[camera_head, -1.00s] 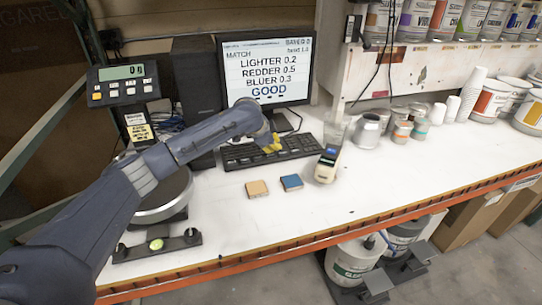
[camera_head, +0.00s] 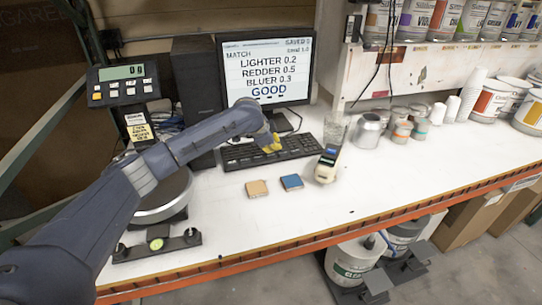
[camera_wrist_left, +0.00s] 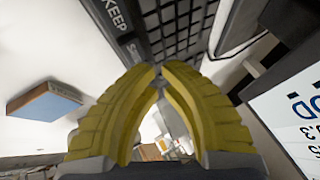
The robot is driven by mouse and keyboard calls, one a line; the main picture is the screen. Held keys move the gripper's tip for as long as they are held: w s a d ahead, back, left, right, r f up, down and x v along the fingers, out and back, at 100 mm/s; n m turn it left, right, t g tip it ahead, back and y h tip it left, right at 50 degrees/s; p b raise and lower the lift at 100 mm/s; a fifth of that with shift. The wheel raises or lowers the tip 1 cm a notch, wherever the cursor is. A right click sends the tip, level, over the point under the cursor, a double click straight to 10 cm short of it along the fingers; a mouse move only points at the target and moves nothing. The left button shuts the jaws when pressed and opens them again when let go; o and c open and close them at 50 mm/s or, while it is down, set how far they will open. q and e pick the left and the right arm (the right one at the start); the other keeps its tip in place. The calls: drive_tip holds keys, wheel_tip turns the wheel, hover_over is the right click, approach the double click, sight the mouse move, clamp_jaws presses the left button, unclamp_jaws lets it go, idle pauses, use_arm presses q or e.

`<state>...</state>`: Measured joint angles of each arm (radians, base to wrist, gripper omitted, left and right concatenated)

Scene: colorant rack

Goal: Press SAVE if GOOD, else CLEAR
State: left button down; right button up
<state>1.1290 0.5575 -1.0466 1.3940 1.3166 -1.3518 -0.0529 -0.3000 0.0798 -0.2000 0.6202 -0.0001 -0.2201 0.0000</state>
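The monitor (camera_head: 266,72) shows MATCH, LIGHTER 0.2, REDDER 0.5, BLUER 0.3 and GOOD in blue. The small saved count at its top right seems to read 0. The black keyboard (camera_head: 300,147) lies in front of it. Contact with a key cannot be told. My right gripper is not in view.
An orange-tan block (camera_head: 257,188) and a blue-topped block (camera_head: 292,182) lie in front of the keyboard. A handheld meter (camera_head: 328,164) stands right of them. Cans (camera_head: 368,131) and cups are farther right. A scale (camera_head: 160,195) is at left. The front right worktop is clear.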

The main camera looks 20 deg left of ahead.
sight(274, 153)
use_arm(q)
drive_tip(key=shift+f, duration=0.15)
drive_tip(key=shift+f, duration=0.25)
drive_tip(key=shift+f, duration=0.4)
idle(0.8)
drive_tip(key=shift+r, duration=0.8)
idle(0.4)
drive_tip(key=shift+r, duration=2.5)
